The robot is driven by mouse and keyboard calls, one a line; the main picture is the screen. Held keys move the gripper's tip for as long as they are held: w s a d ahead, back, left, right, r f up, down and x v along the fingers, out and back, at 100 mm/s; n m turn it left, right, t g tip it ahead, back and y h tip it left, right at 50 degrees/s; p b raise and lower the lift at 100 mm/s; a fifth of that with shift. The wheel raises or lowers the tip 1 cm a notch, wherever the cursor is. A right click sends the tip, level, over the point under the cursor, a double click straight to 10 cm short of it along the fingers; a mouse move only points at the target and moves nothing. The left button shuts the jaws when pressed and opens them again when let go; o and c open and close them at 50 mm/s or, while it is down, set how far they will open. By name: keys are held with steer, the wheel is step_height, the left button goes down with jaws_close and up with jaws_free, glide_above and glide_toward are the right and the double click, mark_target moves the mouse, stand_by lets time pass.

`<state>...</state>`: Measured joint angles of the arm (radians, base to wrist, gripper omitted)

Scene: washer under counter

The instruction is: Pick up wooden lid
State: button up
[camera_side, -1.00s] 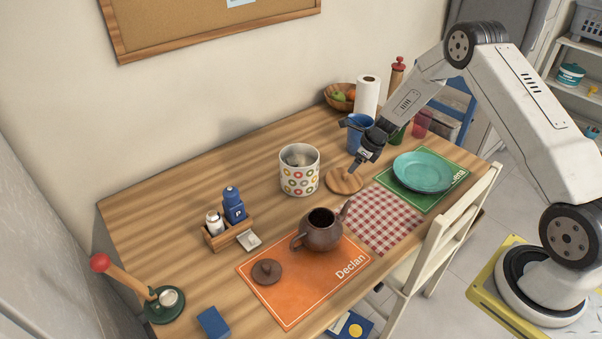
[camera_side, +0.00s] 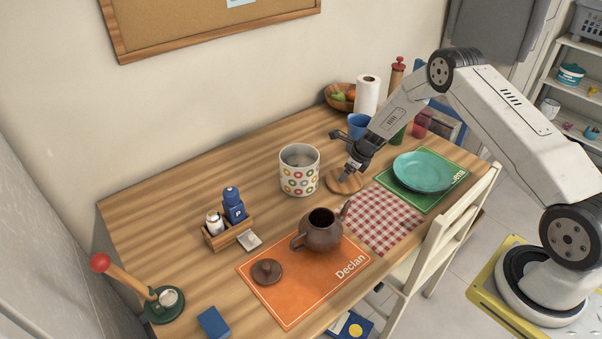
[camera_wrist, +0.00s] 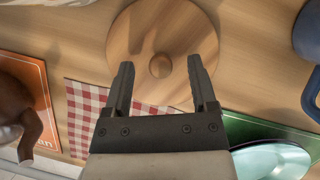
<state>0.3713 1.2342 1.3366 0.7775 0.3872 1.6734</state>
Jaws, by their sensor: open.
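The round wooden lid (camera_side: 338,187) lies flat on the table, to the right of the white canister with coloured rings. In the wrist view the lid (camera_wrist: 190,35) has a small round knob (camera_wrist: 161,66) at its middle. My gripper (camera_side: 346,180) is just above the lid, pointing down. In the wrist view my gripper's two fingers (camera_wrist: 161,75) are apart, with the knob showing between their tips. Nothing is held. Part of the lid is hidden behind my gripper in the side view.
The canister (camera_side: 299,178) stands close on the left. A blue mug (camera_side: 358,124) stands behind my gripper. A teal plate (camera_side: 422,171) on a green mat lies to the right. A brown teapot (camera_side: 321,236) and a red checked cloth (camera_side: 382,220) are in front.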

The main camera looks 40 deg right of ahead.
steer(key=shift+w+f, duration=0.1)
steer(key=shift+f, duration=0.1)
stand_by(0.4)
jaws_close()
